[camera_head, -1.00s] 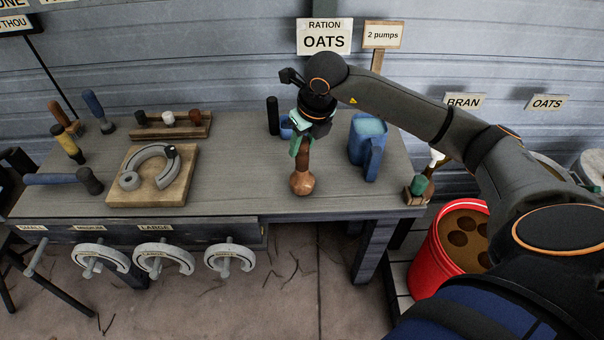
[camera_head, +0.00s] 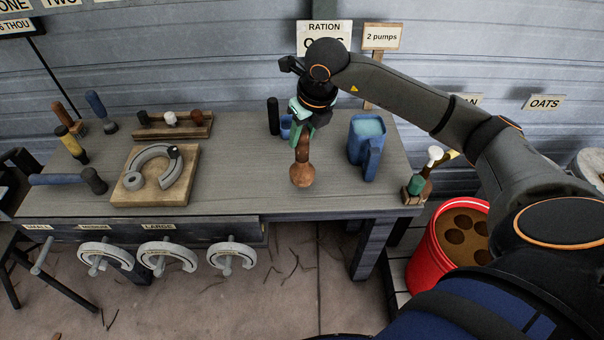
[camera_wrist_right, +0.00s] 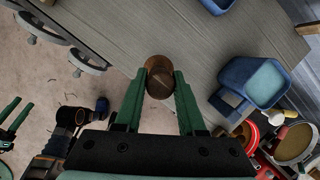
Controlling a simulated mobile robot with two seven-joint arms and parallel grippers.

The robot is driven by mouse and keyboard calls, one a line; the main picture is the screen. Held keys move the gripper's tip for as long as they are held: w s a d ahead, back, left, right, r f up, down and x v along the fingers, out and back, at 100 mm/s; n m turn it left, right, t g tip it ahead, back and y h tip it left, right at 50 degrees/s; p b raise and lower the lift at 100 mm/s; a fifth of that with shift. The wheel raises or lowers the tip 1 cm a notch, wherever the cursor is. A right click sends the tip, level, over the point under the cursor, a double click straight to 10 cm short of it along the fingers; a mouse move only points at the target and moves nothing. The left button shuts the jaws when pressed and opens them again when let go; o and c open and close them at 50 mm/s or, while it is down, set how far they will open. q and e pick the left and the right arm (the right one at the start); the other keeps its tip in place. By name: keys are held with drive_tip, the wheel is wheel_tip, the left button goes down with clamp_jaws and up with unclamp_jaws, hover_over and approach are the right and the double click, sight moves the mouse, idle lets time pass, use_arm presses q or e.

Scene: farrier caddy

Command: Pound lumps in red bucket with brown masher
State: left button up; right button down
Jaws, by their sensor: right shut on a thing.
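The brown masher (camera_head: 302,174) hangs upright, round head down, in my right gripper (camera_head: 303,134), above the right half of the workbench. The right wrist view shows the masher (camera_wrist_right: 158,84) end-on between the green fingers (camera_wrist_right: 158,98), which are shut on it. The red bucket (camera_head: 428,264) stands low, right of the bench, with brown lumps (camera_head: 455,236) in it. My arm hides part of its right side. My left gripper (camera_wrist_right: 15,112) shows only at the left edge of the right wrist view, with its green fingers apart and empty.
A blue pitcher (camera_head: 368,150) stands on the bench between the masher and the bucket. A small wooden holder with bottles (camera_head: 414,190) sits at the bench's right end. A horseshoe on a wooden block (camera_head: 153,172) and hammers lie left.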

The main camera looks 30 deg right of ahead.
drive_tip(key=shift+r+p, duration=0.4)
drive_tip(key=shift+r, duration=0.4)
drive_tip(key=c, duration=1.1)
unclamp_jaws()
clamp_jaws()
